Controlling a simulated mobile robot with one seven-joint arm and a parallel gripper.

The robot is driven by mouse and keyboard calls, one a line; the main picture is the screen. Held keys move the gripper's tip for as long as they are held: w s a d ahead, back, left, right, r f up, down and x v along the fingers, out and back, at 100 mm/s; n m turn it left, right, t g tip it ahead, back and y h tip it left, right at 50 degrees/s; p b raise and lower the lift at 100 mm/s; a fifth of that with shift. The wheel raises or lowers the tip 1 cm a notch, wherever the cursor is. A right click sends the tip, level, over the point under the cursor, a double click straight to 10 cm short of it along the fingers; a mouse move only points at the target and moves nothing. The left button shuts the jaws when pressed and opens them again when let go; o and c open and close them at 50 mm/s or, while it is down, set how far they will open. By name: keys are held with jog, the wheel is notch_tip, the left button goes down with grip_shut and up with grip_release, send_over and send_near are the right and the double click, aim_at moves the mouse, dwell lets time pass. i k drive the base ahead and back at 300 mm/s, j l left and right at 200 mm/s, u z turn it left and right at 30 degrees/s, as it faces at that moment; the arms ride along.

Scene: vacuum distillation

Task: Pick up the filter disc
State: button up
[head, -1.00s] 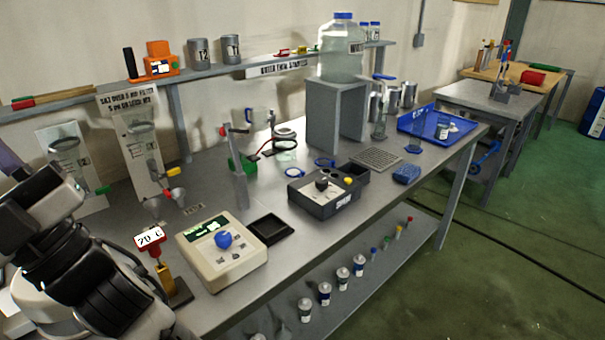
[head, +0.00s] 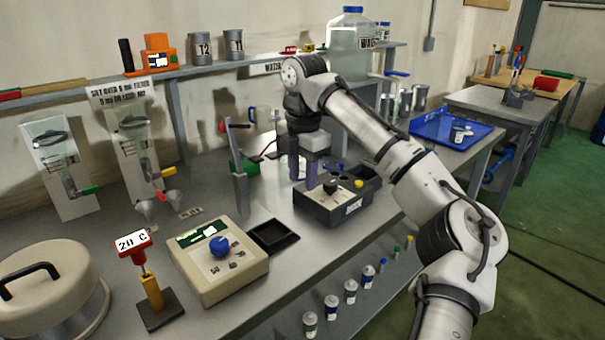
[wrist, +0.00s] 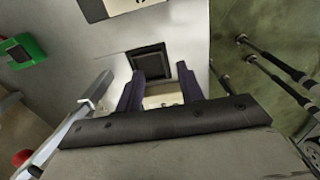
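My gripper (head: 302,178) hangs over the middle of the bench, pointing down, just left of the dark control box. In the wrist view its two dark fingers (wrist: 160,92) stand apart with no object visibly held between them. I cannot clearly make out the filter disc now. A flat, blue-rimmed round piece showed on the bench left of the control box earlier; that spot is now largely covered by my fingers. Whether it is the filter disc, I cannot tell. A blue-rimmed piece (head: 333,164) shows partly behind the control box.
The dark control box (head: 325,208) is close to the right of my gripper. A metal post (head: 240,175) stands to its left. A black square tray (head: 273,237) and a beige device (head: 218,268) lie in front. A large bottle (head: 352,45) stands behind.

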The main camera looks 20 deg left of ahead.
aim_at(301, 174)
jog(key=i+j, duration=0.15)
jog(key=i, duration=0.25)
jog(key=i+j, duration=0.1)
jog(key=i, duration=0.35)
